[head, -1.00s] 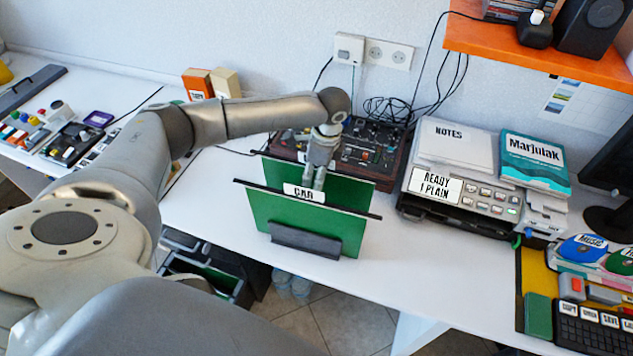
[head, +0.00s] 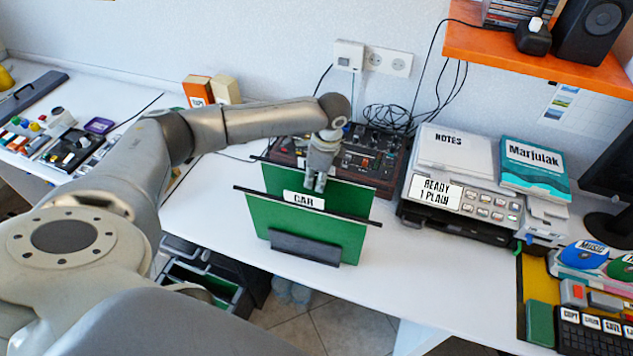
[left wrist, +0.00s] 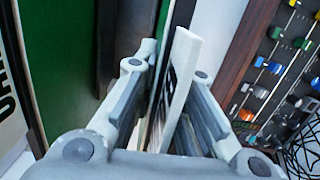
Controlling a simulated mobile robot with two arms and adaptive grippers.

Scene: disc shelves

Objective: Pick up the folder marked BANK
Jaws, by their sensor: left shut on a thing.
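Two green folders hang one behind the other in a dark holder on the white desk. The front folder (head: 300,228) has a white tab reading CAR. The rear green folder (head: 345,196) stands just behind it, and its tab lettering cannot be read in the head view. My left gripper (head: 316,188) points down at the rear folder's top edge, behind the CAR folder. In the left wrist view its fingers (left wrist: 160,125) are shut on a white tab (left wrist: 178,75) seen nearly edge-on, with black marks I cannot read. My right gripper is not in view.
A mixer panel (head: 372,160) lies close behind the folders. A printer (head: 450,200) stands to the right. An orange shelf (head: 540,60) overhangs the back right. Bare desk (head: 215,200) lies left of the folders.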

